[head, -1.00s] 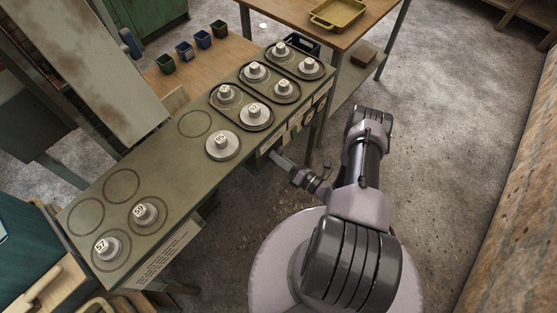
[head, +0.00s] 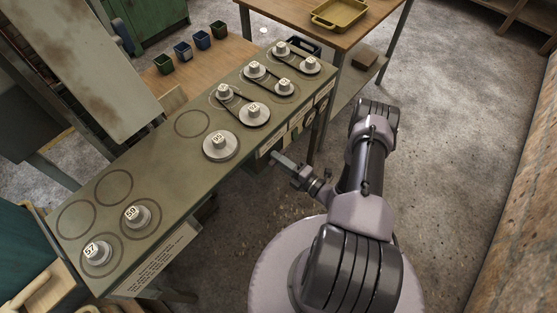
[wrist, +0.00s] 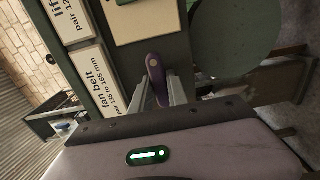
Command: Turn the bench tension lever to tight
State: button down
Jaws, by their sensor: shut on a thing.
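The tension lever (wrist: 154,72) is purple with a rounded end and sits against the bench front in the wrist view. My gripper (wrist: 157,90) is shut on it, with one finger on each side. In the head view my gripper (head: 280,161) reaches the right side of the bench (head: 165,160), and the lever is hidden there. On the bench top, dark belts (head: 233,95) run close around pairs of grey pulleys (head: 221,145) at the far end. I cannot read any tight or loose marking near the lever.
Two numbered pulleys (head: 97,252) stand apart at the near end. A fan belt label (wrist: 95,85) is on the bench front beside the lever. A wooden table with a yellow tray (head: 338,13) stands behind. Open floor (head: 450,150) lies right of my arm.

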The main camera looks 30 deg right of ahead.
dwell(0.5)
jog(key=c, duration=1.3)
grip_release()
jog(key=p+v, duration=0.4)
jog(key=v, duration=1.3)
jog(key=shift+s, duration=0.2)
jog(key=shift+d+r, duration=0.1)
jog(key=shift+r, duration=0.05)
